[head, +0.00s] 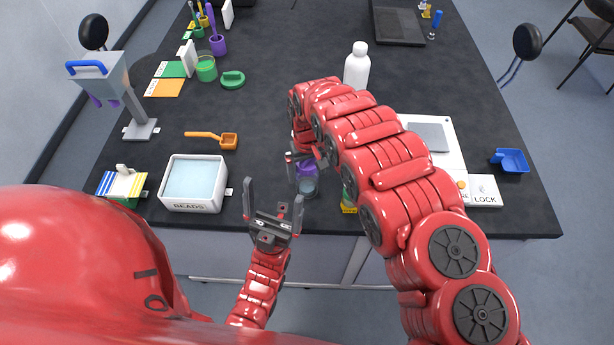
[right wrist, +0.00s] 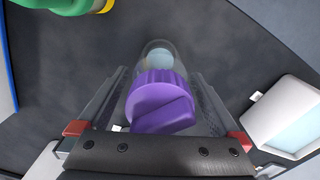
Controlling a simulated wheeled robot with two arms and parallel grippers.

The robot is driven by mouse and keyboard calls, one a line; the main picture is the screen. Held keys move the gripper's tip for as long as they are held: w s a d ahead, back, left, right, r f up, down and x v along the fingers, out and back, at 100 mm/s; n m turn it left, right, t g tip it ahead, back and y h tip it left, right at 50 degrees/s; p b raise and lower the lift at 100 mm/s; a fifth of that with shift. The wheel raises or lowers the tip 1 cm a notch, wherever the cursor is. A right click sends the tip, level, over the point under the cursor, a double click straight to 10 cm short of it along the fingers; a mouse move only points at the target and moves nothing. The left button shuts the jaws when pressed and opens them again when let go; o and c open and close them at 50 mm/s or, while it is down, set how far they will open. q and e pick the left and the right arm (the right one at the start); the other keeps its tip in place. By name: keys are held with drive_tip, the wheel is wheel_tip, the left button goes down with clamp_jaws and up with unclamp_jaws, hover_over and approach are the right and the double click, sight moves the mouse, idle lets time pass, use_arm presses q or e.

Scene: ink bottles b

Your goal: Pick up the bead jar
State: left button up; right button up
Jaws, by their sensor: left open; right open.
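A clear jar with a purple lid (head: 307,170), which I take as the bead jar, stands on the dark table near its front edge. In the right wrist view its ridged purple lid (right wrist: 160,103) lies between the two fingers of my right gripper (right wrist: 160,100), which is open around it. Whether a finger touches the jar I cannot tell. In the head view my right gripper (head: 306,156) is partly hidden by its arm. My left gripper (head: 272,212) is open and empty, at the table's front edge, left of the jar.
A white tray marked BEADS (head: 193,207) stands left of the jar, with an orange scoop (head: 228,141) behind it. A green and yellow item (head: 349,198) stands close right of the jar, partly behind my arm. A white bottle (head: 357,66) stands farther back.

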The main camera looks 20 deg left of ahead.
drive_tip(key=c, duration=1.4)
drive_tip(key=shift+o, duration=0.2)
drive_tip(key=shift+r, duration=0.15)
